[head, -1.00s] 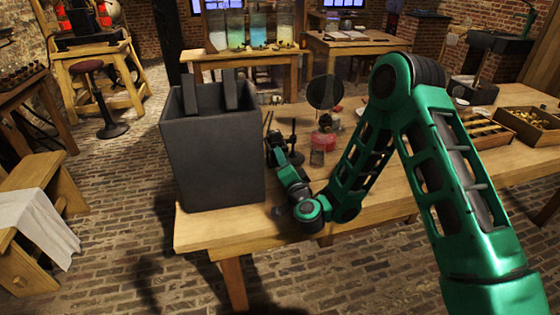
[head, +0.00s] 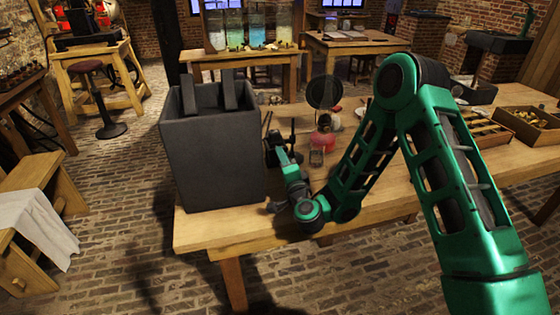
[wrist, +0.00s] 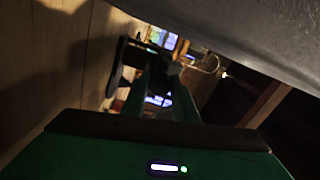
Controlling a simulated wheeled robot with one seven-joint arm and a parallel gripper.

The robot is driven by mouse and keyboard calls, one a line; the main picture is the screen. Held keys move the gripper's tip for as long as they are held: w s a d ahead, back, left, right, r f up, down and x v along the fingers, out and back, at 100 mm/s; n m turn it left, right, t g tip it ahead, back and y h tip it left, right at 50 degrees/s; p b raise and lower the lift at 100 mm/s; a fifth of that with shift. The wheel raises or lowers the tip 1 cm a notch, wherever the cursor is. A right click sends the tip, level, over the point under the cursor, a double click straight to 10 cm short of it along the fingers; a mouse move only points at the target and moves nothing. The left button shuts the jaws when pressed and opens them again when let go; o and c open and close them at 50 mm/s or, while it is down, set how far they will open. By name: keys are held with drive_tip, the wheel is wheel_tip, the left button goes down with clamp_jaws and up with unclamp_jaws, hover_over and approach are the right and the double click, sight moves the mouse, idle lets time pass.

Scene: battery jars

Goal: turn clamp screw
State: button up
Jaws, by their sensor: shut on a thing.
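My gripper (head: 270,140) reaches away from me along the right side of a large dark grey box-shaped jar (head: 212,155) on the wooden table. In the wrist view my gripper (wrist: 157,75) is shut on a small dark part, apparently the clamp screw. The part is mostly hidden between the fingers, and its shape is too dark to make out. The jar's grey wall (wrist: 250,30) runs close beside the fingers in the wrist view. Two dark upright plates (head: 230,90) stick up above the jar's rim.
The table (head: 215,235) also holds a round dark disc (head: 324,92) on a stand and a red-based item (head: 322,142) behind my arm. Open wooden trays (head: 525,125) lie at the right. A bench with a white cloth (head: 38,225) stands at the left.

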drive_tip(key=o, duration=0.9)
drive_tip(key=shift+w+d+r, duration=0.1)
drive_tip(key=shift+d, duration=0.1)
drive_tip(key=shift+o, duration=0.8)
drive_tip(key=shift+a, duration=0.1)
drive_tip(key=v, duration=1)
drive_tip(key=shift+s, duration=0.4)
